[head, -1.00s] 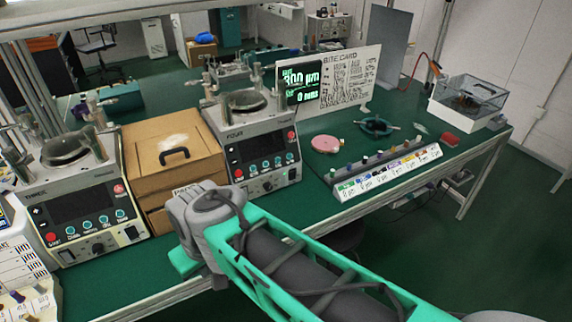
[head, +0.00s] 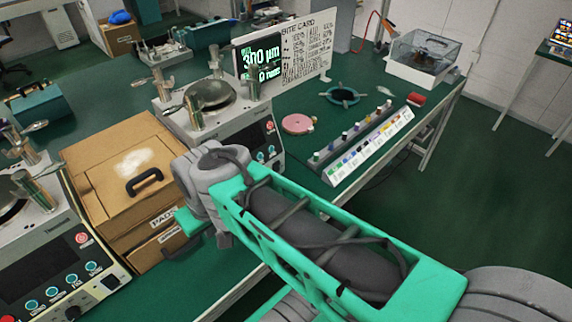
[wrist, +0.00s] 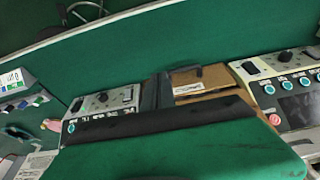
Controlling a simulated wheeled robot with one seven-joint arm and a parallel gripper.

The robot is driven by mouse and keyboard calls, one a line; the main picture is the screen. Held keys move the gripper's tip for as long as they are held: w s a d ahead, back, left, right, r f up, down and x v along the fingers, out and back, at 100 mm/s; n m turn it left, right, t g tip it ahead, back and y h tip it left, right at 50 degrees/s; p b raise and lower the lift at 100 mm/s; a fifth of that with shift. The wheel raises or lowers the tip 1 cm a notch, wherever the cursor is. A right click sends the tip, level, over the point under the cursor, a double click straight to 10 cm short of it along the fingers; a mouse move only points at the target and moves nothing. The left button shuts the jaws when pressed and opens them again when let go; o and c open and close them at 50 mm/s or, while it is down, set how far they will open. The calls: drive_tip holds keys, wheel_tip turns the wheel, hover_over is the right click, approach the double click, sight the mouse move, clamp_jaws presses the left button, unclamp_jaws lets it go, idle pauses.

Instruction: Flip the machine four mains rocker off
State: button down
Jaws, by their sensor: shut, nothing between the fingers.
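Machine four (head: 222,125) is the pale lapping machine right of the brown box in the head view. My arm covers much of its front, and its mains rocker is hidden there. In the wrist view, turned upside down, machine four's control panel (wrist: 112,101) is at left, with a black rocker (wrist: 76,105) near its left end. My gripper (wrist: 157,90) shows as dark fingers, shut and empty, over the gap between that panel and the brown box. It appears apart from the rocker. In the head view the fingers are mostly hidden behind my wrist.
The brown box (head: 122,160) with black handles stands between machine four and another machine (head: 60,265) at left. A pink disc (head: 297,124), a bottle rack (head: 368,145) and a site card (head: 307,48) are to the right. The dark green floor (head: 470,200) is clear.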

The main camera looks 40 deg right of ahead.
drive_tip(key=w+d+f+m+t+b, duration=0.1)
drive_tip(key=w+d+f+m, duration=0.15)
drive_tip(key=d, duration=0.25)
drive_tip(key=w+d+f+m+y+b, duration=0.1)
drive_tip(key=d+m, duration=0.2)
drive_tip(key=d, duration=0.1)
drive_tip(key=w+d+f+m+t+b, duration=0.1)
drive_tip(key=w+d+m, duration=0.15)
drive_tip(key=d, duration=0.25)
drive_tip(key=s+d+m+t+b, duration=0.1)
drive_tip(key=s+d+m+t, duration=0.1)
drive_tip(key=d+m, duration=0.3)
drive_tip(key=s+d+m+t+b, duration=0.1)
drive_tip(key=s+d+m+t, duration=0.2)
drive_tip(key=d, duration=1)
drive_tip(key=shift+s+f+m+h, duration=0.3)
drive_tip(key=shift+s+m+h, duration=0.1)
drive_tip(key=shift+s+m, duration=0.65)
